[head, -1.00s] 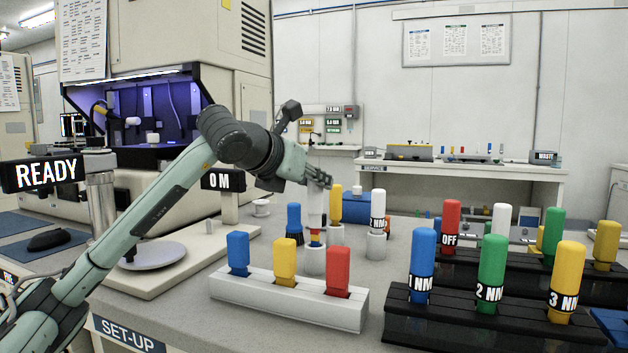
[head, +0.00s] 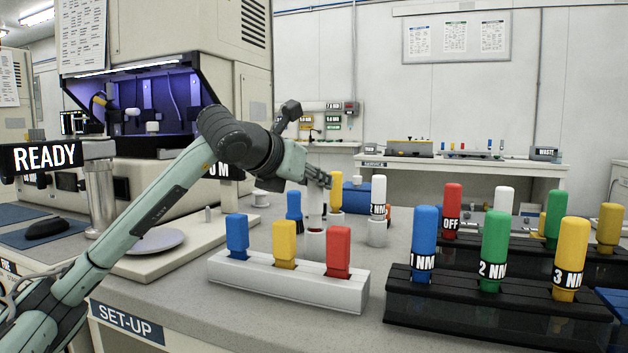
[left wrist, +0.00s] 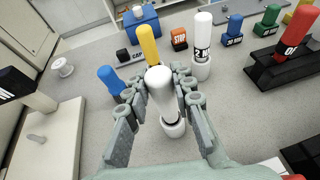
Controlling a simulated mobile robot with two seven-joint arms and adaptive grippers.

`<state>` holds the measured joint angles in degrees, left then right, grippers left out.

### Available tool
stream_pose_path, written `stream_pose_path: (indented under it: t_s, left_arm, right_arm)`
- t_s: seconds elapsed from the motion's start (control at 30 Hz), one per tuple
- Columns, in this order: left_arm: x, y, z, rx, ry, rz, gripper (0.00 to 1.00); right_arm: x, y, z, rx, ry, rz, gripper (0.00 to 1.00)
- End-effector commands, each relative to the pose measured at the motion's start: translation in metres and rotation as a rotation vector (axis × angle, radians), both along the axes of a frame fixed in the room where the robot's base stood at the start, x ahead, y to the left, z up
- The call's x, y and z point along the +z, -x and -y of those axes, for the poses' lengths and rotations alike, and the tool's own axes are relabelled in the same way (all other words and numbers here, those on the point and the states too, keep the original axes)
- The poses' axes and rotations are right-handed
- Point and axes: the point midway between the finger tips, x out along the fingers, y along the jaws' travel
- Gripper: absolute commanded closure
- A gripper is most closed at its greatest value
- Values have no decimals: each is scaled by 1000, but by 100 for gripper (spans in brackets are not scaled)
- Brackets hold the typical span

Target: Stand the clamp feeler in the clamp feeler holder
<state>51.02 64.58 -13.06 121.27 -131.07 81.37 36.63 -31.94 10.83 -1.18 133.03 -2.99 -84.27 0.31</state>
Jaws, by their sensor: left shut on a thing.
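My left gripper (head: 318,181) is shut on a white, round-topped tool, which I take as the clamp feeler (head: 315,205). The tool stands upright over a short white round cup, likely the clamp feeler holder (head: 314,243). Its lower end now meets the cup's mouth or is inside it; the exact depth is hidden. In the left wrist view the fingers (left wrist: 160,88) flank the white tool (left wrist: 159,82), with the white cup (left wrist: 172,125) below. My right gripper is not in view.
Close by stand a blue tool (head: 294,206), a yellow tool (head: 336,188) and a white labelled tool (head: 378,196) in its own cup (head: 377,233). A white rack (head: 290,285) with three coloured tools stands in front. Black racks (head: 490,325) stand at right.

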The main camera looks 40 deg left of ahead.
Motion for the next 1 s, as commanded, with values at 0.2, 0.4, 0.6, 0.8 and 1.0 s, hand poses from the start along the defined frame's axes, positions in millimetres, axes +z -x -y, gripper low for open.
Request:
stream_pose_path:
  t_s: [0.2, 0.4, 0.6, 0.8, 1.0]
  left_arm:
    - [-8, 0, 0, 0, 0, 1, 100]
    - [-12, 0, 0, 0, 0, 1, 100]
    - [-12, 0, 0, 0, 0, 1, 100]
    - [-12, 0, 0, 0, 0, 1, 100]
    - [-12, 0, 0, 0, 0, 1, 60]
  right_arm:
    - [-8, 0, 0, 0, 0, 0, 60]
    - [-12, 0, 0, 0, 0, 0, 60]
    - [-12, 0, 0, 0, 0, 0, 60]
    - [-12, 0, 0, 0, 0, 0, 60]
    - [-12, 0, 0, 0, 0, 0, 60]
